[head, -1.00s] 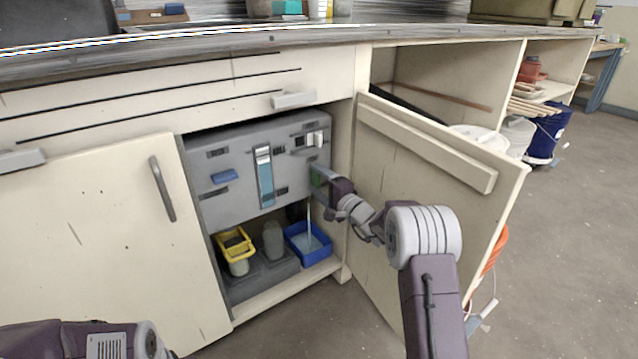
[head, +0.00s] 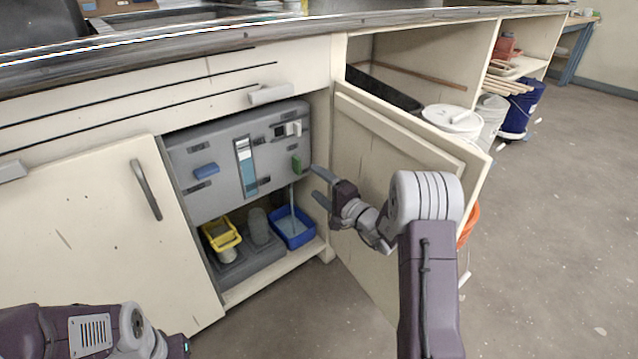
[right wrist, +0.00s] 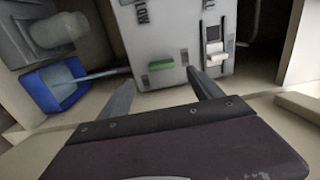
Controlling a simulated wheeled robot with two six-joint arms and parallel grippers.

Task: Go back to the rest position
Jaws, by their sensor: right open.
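My right gripper (head: 318,188) is open and empty in the head view, just in front of the open cupboard. Its two fingers also show apart in the right wrist view (right wrist: 165,95), with nothing between them. The grey panel unit (head: 215,150) inside the cupboard has a green piece (head: 297,163) near its right edge, apart from my fingers. The green piece also shows in the right wrist view (right wrist: 161,65). My left arm shows at the lower left of the head view, but its gripper's fingers are not seen.
The open cupboard door (head: 385,165) stands right beside my right arm. A blue tray (head: 292,228) and a yellow basket (head: 222,236) sit below the panel. A white bucket (head: 452,122) and a dark blue bucket (head: 522,108) stand to the right.

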